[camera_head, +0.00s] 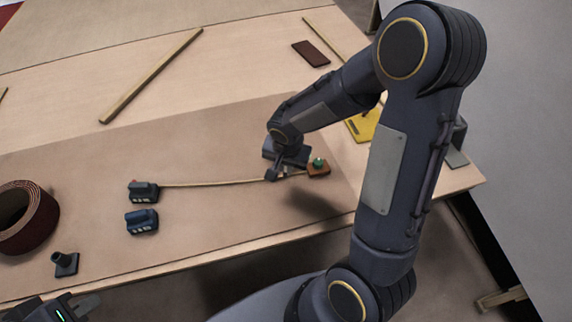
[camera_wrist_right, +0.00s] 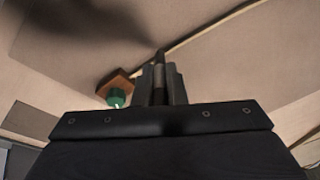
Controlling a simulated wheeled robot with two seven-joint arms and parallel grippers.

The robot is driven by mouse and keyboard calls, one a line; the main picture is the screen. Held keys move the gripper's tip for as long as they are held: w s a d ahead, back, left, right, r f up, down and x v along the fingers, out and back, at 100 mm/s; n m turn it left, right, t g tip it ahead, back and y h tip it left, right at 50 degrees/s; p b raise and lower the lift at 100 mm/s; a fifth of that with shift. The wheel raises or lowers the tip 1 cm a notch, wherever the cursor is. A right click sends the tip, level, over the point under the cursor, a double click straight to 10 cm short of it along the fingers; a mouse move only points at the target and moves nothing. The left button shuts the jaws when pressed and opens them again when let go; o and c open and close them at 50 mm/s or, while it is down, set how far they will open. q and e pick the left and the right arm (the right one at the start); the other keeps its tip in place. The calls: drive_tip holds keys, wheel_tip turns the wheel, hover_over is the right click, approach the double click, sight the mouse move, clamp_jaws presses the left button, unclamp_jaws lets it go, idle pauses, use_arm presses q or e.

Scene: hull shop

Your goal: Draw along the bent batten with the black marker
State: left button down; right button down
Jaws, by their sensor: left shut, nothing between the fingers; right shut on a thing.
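The thin pale batten (camera_head: 215,183) lies slightly bent on the brown sheet. Its left end meets a dark weight (camera_head: 143,190), and its right end runs to a brown block with a green knob (camera_head: 318,167). My right gripper (camera_head: 275,174) is over the batten near that block. In the right wrist view its fingers (camera_wrist_right: 160,88) are shut on the black marker (camera_wrist_right: 160,57), whose tip shows beside the batten (camera_wrist_right: 205,32). I cannot tell whether the tip touches the sheet. My left gripper (camera_head: 88,303) is shut and empty at the bottom left, partly cut off.
A blue weight (camera_head: 141,221) sits just in front of the dark one. A small black stand (camera_head: 65,264) and a dark red roll (camera_head: 26,220) are at the left. A long wooden strip (camera_head: 150,77), a brown slab (camera_head: 310,53) and a yellow piece (camera_head: 363,126) lie farther back.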

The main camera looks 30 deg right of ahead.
drive_tip(key=shift+f+b, duration=0.35)
drive_tip(key=shift+b, duration=0.15)
idle(0.7)
drive_tip(key=shift+b, duration=0.3)
idle(1.0)
drive_tip(key=shift+w+a+b, duration=0.2)
drive_tip(key=shift+a+b, duration=0.25)
drive_tip(key=shift+a, duration=0.25)
drive_tip(key=shift+a, duration=0.1)
drive_tip(key=shift+w+a+b, duration=0.25)
drive_tip(key=shift+a+b, duration=0.15)
drive_tip(key=shift+a, duration=0.15)
drive_tip(key=shift+w+a+b, duration=0.2)
drive_tip(key=shift+a+b, duration=0.15)
drive_tip(key=shift+a, duration=0.25)
